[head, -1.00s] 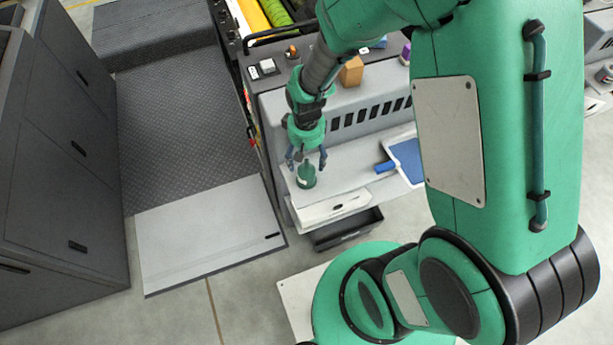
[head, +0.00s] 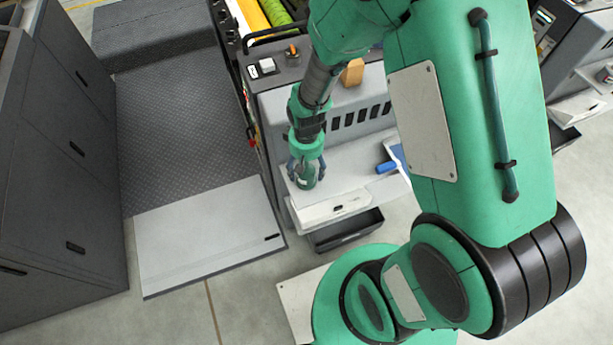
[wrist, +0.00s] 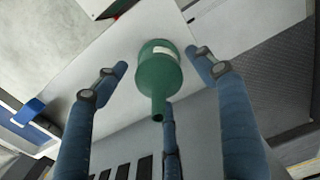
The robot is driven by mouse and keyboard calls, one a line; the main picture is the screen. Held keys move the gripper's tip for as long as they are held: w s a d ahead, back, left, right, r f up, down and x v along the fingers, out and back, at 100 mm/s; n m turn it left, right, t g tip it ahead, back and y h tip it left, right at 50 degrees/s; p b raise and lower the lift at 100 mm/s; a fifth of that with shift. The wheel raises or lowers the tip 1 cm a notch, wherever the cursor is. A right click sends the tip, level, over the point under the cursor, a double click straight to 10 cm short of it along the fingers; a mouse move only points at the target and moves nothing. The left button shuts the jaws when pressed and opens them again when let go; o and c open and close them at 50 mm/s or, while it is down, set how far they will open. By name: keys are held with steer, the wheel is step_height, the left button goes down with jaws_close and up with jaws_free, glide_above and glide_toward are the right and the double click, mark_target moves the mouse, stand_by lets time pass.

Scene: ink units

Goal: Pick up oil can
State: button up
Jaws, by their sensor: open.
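The oil can (head: 306,181) is a small dark green can with a narrow spout. It stands on the light grey shelf near its left front corner. In the wrist view the can (wrist: 158,75) shows with its spout pointing toward the camera and a pale label on its side. My gripper (head: 306,172) is lowered over the can, with its blue fingers around it. In the wrist view my gripper (wrist: 160,72) is open, with one finger on each side of the can and a third near the spout. Gaps show between the side fingertips and the can.
A blue object (head: 387,167) lies on the shelf to the right, partly hidden by my arm. An orange-tan block (head: 352,72) and a white switch box (head: 266,66) are on the upper ledge. An open dark drawer (head: 345,230) is below the shelf.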

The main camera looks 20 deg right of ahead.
mark_target(306, 175)
steer(key=shift+f+b, duration=0.45)
steer(key=shift+f, duration=1.55)
steer(key=c, duration=1.6)
